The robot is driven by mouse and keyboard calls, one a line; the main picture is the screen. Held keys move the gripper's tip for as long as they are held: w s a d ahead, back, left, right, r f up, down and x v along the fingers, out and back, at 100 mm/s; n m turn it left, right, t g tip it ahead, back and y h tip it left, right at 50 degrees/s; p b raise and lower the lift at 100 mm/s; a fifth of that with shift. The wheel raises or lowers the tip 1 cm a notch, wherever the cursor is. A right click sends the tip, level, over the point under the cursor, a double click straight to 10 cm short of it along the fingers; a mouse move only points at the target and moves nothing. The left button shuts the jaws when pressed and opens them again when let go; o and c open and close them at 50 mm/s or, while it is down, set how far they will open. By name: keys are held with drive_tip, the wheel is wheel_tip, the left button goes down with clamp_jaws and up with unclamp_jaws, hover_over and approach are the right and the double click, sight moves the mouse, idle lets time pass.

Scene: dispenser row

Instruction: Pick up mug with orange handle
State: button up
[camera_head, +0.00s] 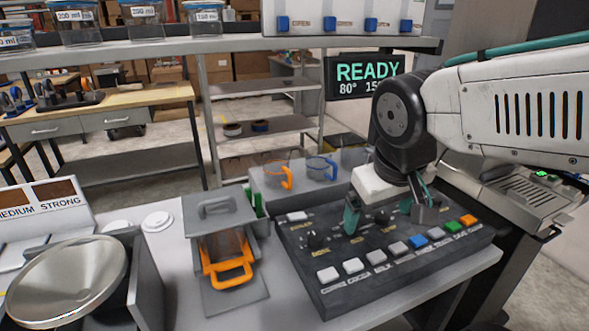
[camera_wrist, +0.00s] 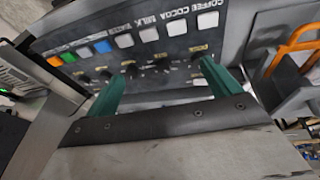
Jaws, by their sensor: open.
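A small clear mug with an orange handle (camera_head: 278,175) stands on the grey ledge behind the button panel, beside a clear mug with a blue handle (camera_head: 320,168). A larger see-through vessel with an orange handle (camera_head: 230,272) sits in the grey dispenser bay left of the panel. An orange handle, apparently this one, shows at the upper right of the wrist view (camera_wrist: 297,38). My gripper (camera_head: 387,208) is open and empty over the button panel, right of both orange handles. Its teal fingers are spread in the wrist view (camera_wrist: 163,76).
The black button panel (camera_head: 335,255) with knobs and coloured buttons lies below my gripper. A round metal plate (camera_head: 68,282) is at front left. A shelf with lidded jars (camera_head: 75,22) crosses above. A READY display (camera_head: 362,75) hangs behind.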

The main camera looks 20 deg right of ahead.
drive_tip(key=w+d+t+h, duration=0.25)
drive_tip(key=w+d, duration=0.25)
drive_tip(key=w, duration=0.6)
drive_tip(key=n+t+y, duration=0.6)
drive_tip(key=n+y, duration=0.1)
drive_tip(key=y, duration=0.4)
approach(287, 162)
drive_tip(key=shift+g, duration=0.25)
drive_tip(key=x, duration=0.5)
drive_tip(key=shift+r, duration=0.1)
drive_tip(key=shift+y, duration=0.25)
drive_tip(key=x, duration=0.7)
drive_tip(key=shift+w+a, duration=0.15)
drive_tip(key=shift+w, duration=0.15)
drive_tip(key=c, duration=1.1)
